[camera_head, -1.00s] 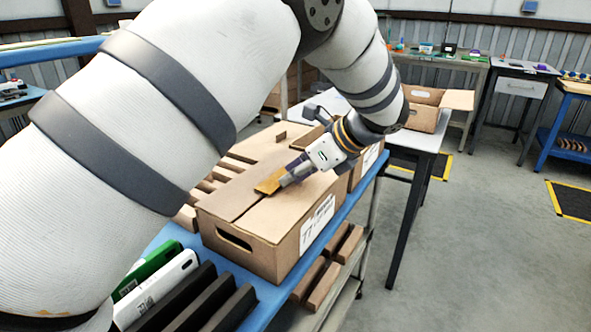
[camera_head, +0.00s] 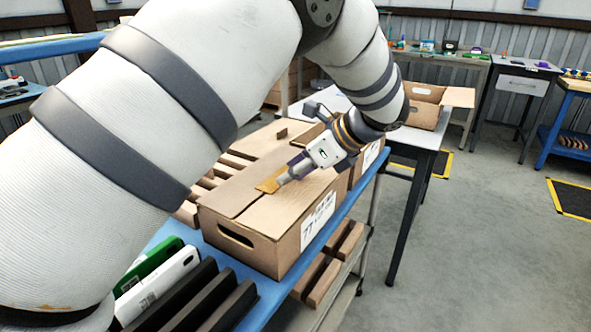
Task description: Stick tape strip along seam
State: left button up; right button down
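A closed cardboard carton (camera_head: 270,236) with a handle hole and a white label stands on the blue-topped cart. A seam runs along its top between the flaps. A short yellow-brown tape strip (camera_head: 268,185) is on or just above the carton's top by the seam; I cannot tell whether it lies flat all along. My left gripper (camera_head: 283,179) points down to the left over the carton, its tips at the strip's right end. Whether the fingers still pinch the strip is too small to tell. My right gripper is not in view.
The blue cart top (camera_head: 262,289) holds dark upright slats (camera_head: 190,300), a white case (camera_head: 158,285) and a green case (camera_head: 147,265) in front of the carton. Brown blocks lie left of it. An open carton (camera_head: 426,112) sits on a table behind.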

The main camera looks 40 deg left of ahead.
pick_arm(q)
jog(key=shift+w+f, duration=0.15)
jog(key=shift+f, duration=0.05)
jog(key=shift+d+r, duration=0.3)
jog(key=d+r, duration=0.4)
jog(key=r, duration=0.3)
jog(key=d+r, duration=0.3)
jog(key=r, duration=0.4)
jog(key=shift+w+d, duration=0.4)
jog(key=shift+w, duration=0.05)
